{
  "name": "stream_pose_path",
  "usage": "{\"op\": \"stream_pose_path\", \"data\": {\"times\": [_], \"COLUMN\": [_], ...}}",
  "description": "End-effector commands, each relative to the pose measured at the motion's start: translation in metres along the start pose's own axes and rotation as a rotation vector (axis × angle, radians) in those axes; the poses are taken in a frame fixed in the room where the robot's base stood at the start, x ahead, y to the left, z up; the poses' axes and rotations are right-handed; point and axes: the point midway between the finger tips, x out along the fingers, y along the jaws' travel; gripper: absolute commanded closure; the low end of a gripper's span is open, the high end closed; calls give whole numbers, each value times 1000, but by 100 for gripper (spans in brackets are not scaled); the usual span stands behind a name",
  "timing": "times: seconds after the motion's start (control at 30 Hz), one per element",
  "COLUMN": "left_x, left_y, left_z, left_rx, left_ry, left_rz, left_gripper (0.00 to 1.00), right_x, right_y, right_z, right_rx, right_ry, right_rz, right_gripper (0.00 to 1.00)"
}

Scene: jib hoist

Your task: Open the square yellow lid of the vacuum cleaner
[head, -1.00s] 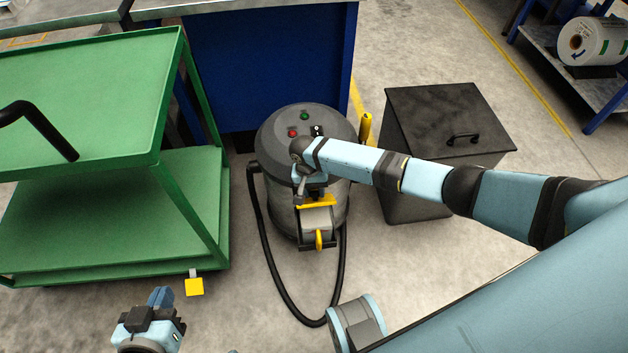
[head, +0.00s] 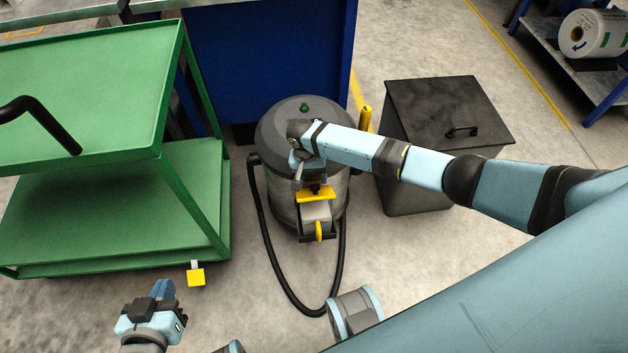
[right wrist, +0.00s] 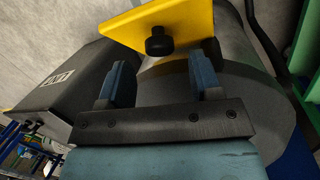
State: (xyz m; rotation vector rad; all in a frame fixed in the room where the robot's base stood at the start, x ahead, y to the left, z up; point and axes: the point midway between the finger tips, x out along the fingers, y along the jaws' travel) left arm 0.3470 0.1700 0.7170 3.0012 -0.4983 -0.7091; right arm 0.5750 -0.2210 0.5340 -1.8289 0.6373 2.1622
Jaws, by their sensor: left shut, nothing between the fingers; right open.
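The vacuum cleaner (head: 281,140) is a dark grey drum standing on the floor. The square yellow lid (head: 316,195) sits at its front, above a grey box with a yellow handle (head: 319,231). In the right wrist view the lid (right wrist: 185,22) carries a black knob (right wrist: 158,42). My right gripper (right wrist: 162,80) is open and empty. Its fingers are spread to either side of the knob's line, and the knob looks just beyond the tips; contact cannot be told. In the head view my right wrist hides part of the drum. My left gripper (head: 163,289) is shut and empty, low at the left.
A green cart (head: 120,205) stands to the left and a dark lidded bin (head: 440,110) to the right. A blue cabinet (head: 265,60) is behind the drum. A black hose (head: 262,235) loops on the floor in front.

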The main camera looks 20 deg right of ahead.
Motion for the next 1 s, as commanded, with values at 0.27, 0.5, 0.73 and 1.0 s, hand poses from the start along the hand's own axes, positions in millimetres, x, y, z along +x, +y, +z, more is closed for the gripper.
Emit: {"op": "stream_pose_path", "data": {"times": [0.27,0.5,0.73,1.0], "left_x": [-4,-4,-4,-4], "left_y": [-4,-7,-7,-4], "left_z": [3,6,6,7], "left_rx": [10,14,15,12], "left_ry": [-43,-59,-58,-59], "left_rz": [-19,-28,-29,-24], "left_gripper": [100,100,100,100], "right_x": [-69,-100,-105,-104], "right_y": [-1,-1,-1,0], "right_z": [1,1,1,0], "right_rx": [-1,-1,-1,0], "right_ry": [0,-1,-2,-1], "right_rz": [-3,-2,-1,0], "right_gripper": [42,42,42,71]}}
